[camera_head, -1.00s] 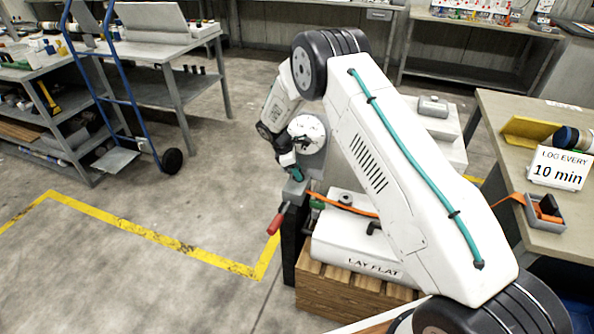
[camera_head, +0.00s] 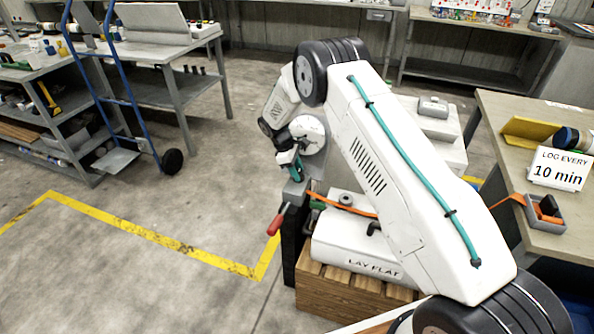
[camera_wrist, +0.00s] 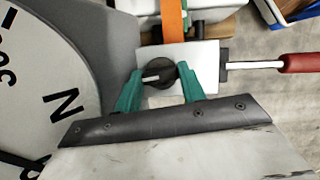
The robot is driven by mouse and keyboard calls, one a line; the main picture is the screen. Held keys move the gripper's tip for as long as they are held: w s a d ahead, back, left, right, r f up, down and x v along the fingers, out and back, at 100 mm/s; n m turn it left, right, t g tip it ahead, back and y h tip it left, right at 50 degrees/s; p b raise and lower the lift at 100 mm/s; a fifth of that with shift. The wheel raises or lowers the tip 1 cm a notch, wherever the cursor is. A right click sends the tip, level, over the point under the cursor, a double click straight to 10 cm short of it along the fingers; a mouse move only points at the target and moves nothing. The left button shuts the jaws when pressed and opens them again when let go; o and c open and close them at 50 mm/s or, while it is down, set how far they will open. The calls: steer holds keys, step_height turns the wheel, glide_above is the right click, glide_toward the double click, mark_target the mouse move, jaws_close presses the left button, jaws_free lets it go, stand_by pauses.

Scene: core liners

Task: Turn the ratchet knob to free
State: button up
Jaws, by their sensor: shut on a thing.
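The ratchet knob (camera_wrist: 168,72) is a small round black knob with a white pointer line, set on a pale metal block (camera_wrist: 206,58). In the wrist view the line lies nearly level and reaches to the left. My gripper (camera_wrist: 160,88) has green fingers, one on each side of the knob, and is shut on it. In the head view my gripper (camera_head: 296,168) is above the grey ratchet head (camera_head: 293,189), and the knob is hidden there. A lever with a red handle (camera_head: 275,225) sticks out from the ratchet; the handle also shows in the wrist view (camera_wrist: 299,63).
An orange strap (camera_head: 345,208) runs right from the ratchet, above a white case marked "LAY FLAT" (camera_head: 350,252) on a wooden crate (camera_head: 345,297). A large dial face (camera_wrist: 40,90) is close beside my gripper. Open floor lies to the left.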

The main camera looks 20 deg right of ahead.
steer(key=o, duration=1)
